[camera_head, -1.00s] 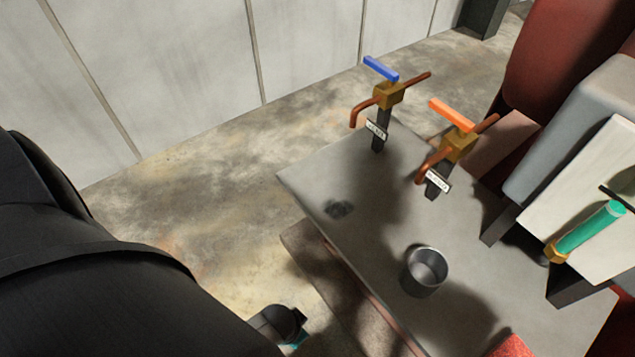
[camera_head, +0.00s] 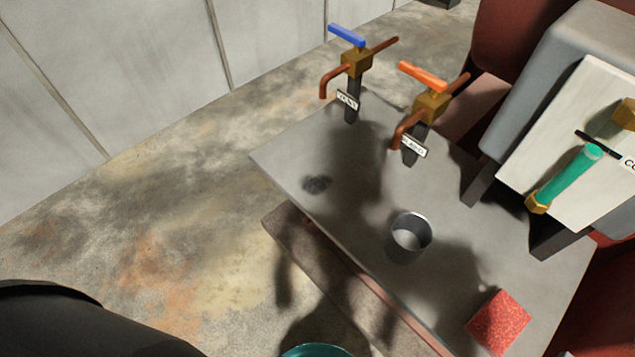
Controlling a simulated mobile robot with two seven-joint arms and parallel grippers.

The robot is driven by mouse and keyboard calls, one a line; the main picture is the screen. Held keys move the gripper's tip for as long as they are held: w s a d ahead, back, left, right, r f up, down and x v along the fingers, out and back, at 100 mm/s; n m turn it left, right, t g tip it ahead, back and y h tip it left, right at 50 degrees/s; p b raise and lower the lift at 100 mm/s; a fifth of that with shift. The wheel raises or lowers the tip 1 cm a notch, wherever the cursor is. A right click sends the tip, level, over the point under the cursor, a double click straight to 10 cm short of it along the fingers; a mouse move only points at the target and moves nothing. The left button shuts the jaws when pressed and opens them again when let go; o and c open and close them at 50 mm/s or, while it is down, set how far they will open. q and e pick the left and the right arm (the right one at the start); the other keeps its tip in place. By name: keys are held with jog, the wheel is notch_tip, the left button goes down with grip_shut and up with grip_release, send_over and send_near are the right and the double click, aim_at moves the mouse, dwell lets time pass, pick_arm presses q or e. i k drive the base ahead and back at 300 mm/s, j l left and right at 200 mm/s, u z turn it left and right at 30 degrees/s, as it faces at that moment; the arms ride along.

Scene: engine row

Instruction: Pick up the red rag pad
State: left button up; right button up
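The red rag pad (camera_head: 499,322) lies flat on the grey metal bench top (camera_head: 345,223), near its right front part in the head view. It is a speckled red square and its whole top shows. A dark part of my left arm fills the lower left corner. Neither of my grippers is in view, so nothing is seen touching the pad.
A metal cup (camera_head: 410,238) stands on the bench, left of and beyond the pad. Two taps, one with a blue handle (camera_head: 346,36) and one with an orange handle (camera_head: 422,77), stand behind it. A green-tube gauge (camera_head: 568,176) is at right. A teal rim (camera_head: 317,351) shows at the bottom.

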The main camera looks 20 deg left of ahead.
aim_at(500, 320)
jog(key=k+l+z, duration=0.1)
jog(key=z, duration=0.25)
jog(key=k+l+z, duration=0.1)
jog(key=z, duration=0.25)
jog(key=k+l+z, duration=0.1)
jog(key=z, duration=0.25)
